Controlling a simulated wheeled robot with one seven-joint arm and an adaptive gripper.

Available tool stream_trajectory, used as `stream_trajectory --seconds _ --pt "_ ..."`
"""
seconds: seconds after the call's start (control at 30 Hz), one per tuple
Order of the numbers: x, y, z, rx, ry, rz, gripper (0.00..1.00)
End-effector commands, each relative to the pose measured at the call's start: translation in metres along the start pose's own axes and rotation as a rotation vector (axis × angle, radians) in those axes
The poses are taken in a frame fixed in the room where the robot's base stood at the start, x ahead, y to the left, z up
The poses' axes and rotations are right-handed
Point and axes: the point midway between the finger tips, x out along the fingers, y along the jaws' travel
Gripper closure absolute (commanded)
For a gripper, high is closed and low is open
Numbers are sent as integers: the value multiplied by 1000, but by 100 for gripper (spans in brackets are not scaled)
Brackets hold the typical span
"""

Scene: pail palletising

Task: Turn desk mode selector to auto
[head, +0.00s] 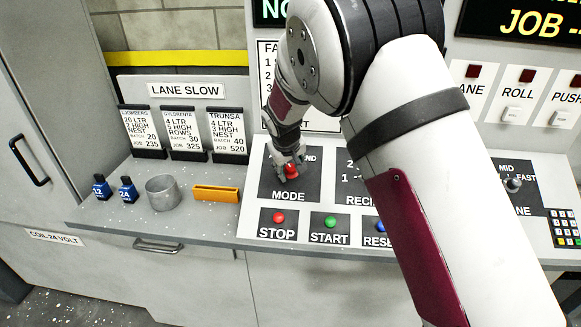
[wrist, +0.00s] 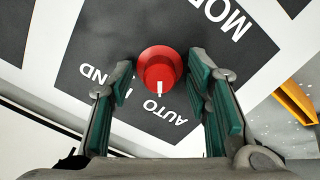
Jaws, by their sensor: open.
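The mode selector is a red knob (head: 291,171) on a dark panel (head: 268,188) labelled MODE on the sloped desk. My gripper (head: 289,164) is over it, pointing down. In the wrist view the knob (wrist: 160,66) lies between the tips of my open gripper (wrist: 160,72), with gaps visible on both sides. Its white pointer mark (wrist: 159,88) points down in that view, toward the O end of the AUTO label (wrist: 168,112). The HAND label (wrist: 92,73) is to the left, partly hidden by a finger.
Below the selector are a red STOP button (head: 278,218), a green START button (head: 330,222) and a blue RESET button (head: 381,226). My arm hides part of the recipe panel.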

Motion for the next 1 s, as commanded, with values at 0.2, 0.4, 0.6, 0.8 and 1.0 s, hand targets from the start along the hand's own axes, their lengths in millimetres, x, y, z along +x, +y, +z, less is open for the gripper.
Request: stream_trajectory --seconds 0.2,0.4,0.6,0.8,1.0 --pt "-14 0 -1 0 2 0 55" --pt "-52 0 -1 0 4 -1 55" --pt "-91 0 -1 1 3 -1 55" --pt "-114 0 0 -1 2 0 55" --pt "-120 0 0 -1 0 0 55"
